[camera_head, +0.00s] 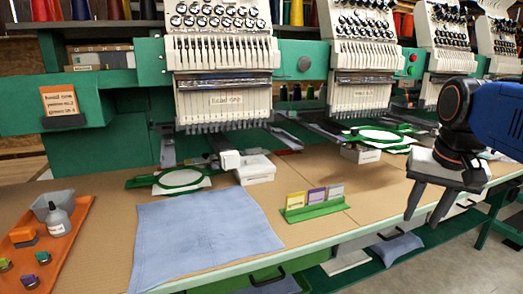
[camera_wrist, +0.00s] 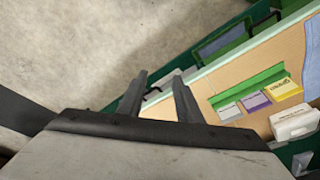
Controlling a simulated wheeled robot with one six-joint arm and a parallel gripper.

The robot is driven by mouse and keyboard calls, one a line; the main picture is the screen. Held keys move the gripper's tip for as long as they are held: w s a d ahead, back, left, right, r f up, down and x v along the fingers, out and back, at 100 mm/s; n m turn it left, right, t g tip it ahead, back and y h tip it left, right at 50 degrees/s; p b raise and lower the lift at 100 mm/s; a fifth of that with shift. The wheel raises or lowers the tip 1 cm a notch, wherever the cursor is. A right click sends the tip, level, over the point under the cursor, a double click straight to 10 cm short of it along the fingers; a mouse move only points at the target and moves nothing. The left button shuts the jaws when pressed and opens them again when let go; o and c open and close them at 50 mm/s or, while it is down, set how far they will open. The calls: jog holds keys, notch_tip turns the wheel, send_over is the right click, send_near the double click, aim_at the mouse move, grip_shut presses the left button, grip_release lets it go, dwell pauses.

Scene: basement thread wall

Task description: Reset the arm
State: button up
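My gripper (camera_head: 421,219) hangs from my blue and black arm at the right of the head view. Its two dark fingers point down and stand apart with nothing between them. It appears near the front right edge of the workbench. In the wrist view my gripper (camera_wrist: 160,77) also shows two separate fingers with an empty gap. Grey floor and the green bench edge lie beyond them.
A tan workbench (camera_head: 353,190) holds a blue cloth (camera_head: 205,232), a green card holder (camera_head: 314,211), a white box (camera_head: 255,170) and an orange tray (camera_head: 70,225). Embroidery machines (camera_head: 222,60) line the back. Open floor (camera_wrist: 60,50) shows in the wrist view.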

jog(key=s+a+f+n+t, duration=0.1)
jog(key=s+a+f+n, duration=0.1)
jog(key=f, duration=0.6)
jog(key=s+a+f+n, duration=0.3)
jog(key=s+f, duration=0.4)
jog(key=f, duration=0.1)
jog(key=shift+a+f+t+y, duration=0.15)
jog(key=shift+a+t+y, duration=0.15)
jog(key=shift+a+t, duration=0.1)
